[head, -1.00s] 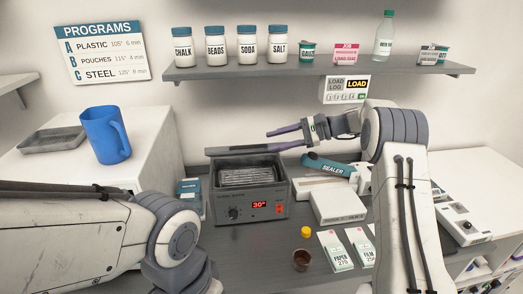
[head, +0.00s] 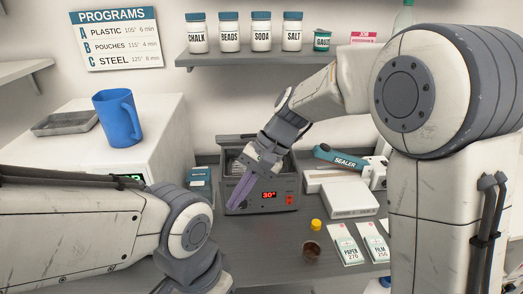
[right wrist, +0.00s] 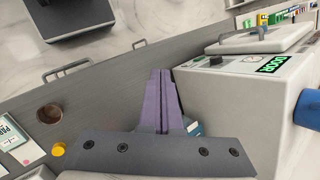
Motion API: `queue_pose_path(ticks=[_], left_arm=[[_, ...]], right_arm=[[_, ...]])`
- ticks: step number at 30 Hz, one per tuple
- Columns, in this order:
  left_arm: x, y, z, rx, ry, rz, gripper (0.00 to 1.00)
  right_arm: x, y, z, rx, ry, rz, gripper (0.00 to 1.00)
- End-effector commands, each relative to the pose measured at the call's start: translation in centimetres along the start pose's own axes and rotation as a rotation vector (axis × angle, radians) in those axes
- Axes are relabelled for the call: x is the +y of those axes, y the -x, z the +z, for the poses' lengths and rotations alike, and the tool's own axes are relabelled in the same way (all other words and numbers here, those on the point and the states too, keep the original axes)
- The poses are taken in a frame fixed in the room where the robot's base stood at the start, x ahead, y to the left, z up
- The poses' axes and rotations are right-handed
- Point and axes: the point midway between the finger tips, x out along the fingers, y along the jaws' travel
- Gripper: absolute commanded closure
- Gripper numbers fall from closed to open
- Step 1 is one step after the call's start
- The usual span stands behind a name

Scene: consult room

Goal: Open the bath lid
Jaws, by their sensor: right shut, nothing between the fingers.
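The bath (head: 283,196) is a grey box with a red "30" display, standing on the dark counter. Its lid (head: 234,138) shows as a dark strip raised at the back of the bath, partly hidden by my right arm. Part of the open basin shows left of my wrist. My right gripper (head: 237,203) is shut and empty, its purple fingers pointing down in front of the bath's left front. In the right wrist view the closed fingers (right wrist: 159,82) lie together over the counter. My left gripper is out of view; only its arm shows.
A teal box (head: 199,181) stands left of the bath. The sealer (head: 342,158) and a white box (head: 347,199) are at the right. A blue jug (head: 118,118) stands on the white cabinet.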

Motion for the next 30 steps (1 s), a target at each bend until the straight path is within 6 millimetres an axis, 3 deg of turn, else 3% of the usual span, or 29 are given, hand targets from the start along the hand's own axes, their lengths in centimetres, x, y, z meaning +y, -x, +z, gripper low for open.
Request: queue_pose_path(ticks=[1, 4, 7, 10, 14, 21, 25, 30], left_arm=[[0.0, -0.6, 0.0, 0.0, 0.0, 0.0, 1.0], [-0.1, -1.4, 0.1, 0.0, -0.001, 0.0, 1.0], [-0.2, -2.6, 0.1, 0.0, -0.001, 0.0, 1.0], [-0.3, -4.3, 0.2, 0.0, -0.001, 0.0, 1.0], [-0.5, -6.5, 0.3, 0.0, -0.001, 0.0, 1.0], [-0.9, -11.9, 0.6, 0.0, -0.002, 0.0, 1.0], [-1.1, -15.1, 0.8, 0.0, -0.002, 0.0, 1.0], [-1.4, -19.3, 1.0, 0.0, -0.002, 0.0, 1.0]], right_arm=[[1.4, -1.6, 3.0, 0.018, 0.109, 0.078, 1.0], [4.7, -3.8, 6.7, 0.072, 0.309, 0.212, 1.0], [7.8, -6.0, 8.4, 0.15, 0.491, 0.304, 1.0], [9.6, -8.3, 7.7, 0.271, 0.621, 0.333, 1.0], [9.2, -10.6, 5.0, 0.439, 0.662, 0.277, 1.0], [4.7, -13.2, -3.1, 0.807, 0.524, -0.023, 1.0], [2.1, -12.8, -8.2, 1.014, 0.381, -0.271, 1.0], [0.4, -10.4, -13.8, 1.245, 0.203, -0.636, 1.0]])
